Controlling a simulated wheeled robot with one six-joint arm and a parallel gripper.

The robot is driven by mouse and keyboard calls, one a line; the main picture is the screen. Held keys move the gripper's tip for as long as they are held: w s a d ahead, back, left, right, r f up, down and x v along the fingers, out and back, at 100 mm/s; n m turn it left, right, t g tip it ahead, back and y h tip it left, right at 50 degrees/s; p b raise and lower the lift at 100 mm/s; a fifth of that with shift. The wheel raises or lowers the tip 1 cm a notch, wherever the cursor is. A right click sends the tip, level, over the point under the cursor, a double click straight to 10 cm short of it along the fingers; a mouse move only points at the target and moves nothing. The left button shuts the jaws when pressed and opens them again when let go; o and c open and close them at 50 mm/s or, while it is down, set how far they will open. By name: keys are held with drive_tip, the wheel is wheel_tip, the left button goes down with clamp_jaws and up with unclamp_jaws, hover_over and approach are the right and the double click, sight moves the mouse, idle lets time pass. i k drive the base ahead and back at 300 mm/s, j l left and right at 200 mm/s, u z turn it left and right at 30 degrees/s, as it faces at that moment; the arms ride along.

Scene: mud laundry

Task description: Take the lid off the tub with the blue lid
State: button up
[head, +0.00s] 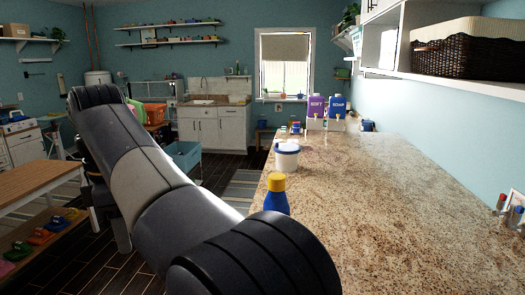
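A small white tub (287,160) stands upright near the left edge of the granite counter (390,210). A blue lid (288,147) shows as a blue band around its top; the picture is too small to tell how it is seated. My arm crosses the left and lower part of the head view, left of the tub and apart from it. My gripper is not in view.
A blue bottle with a yellow cap (276,195) stands in front of the tub. Purple (316,107) and blue (337,107) soap dispensers stand behind it. A wicker basket (465,55) sits on the shelf above. The counter's middle and right are mostly clear.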

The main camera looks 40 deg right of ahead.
sight(284, 149)
drive_tip(key=i+j, duration=0.25)
drive_tip(key=j, duration=0.2)
drive_tip(key=i+j, duration=0.55)
drive_tip(key=j, duration=0.3)
drive_tip(key=i+j+u, duration=0.1)
drive_tip(key=i+j, duration=0.15)
drive_tip(key=j, duration=0.15)
drive_tip(key=i+l+z, duration=0.15)
drive_tip(key=i+z, duration=0.8)
drive_tip(key=i+j+z, duration=0.3)
drive_tip(key=i+z, duration=0.5)
drive_tip(key=i, duration=0.3)
drive_tip(key=i+z, duration=0.35)
drive_tip(key=i, duration=0.2)
drive_tip(key=i+j+z, duration=0.3)
drive_tip(key=i, duration=0.25)
drive_tip(key=i+l+z, duration=0.15)
drive_tip(key=z, duration=0.3)
drive_tip(key=i+z, duration=0.35)
drive_tip(key=z, duration=0.15)
drive_tip(key=i+z, duration=0.25)
drive_tip(key=z, duration=0.2)
drive_tip(key=i+j+z, duration=0.2)
drive_tip(key=z, duration=0.25)
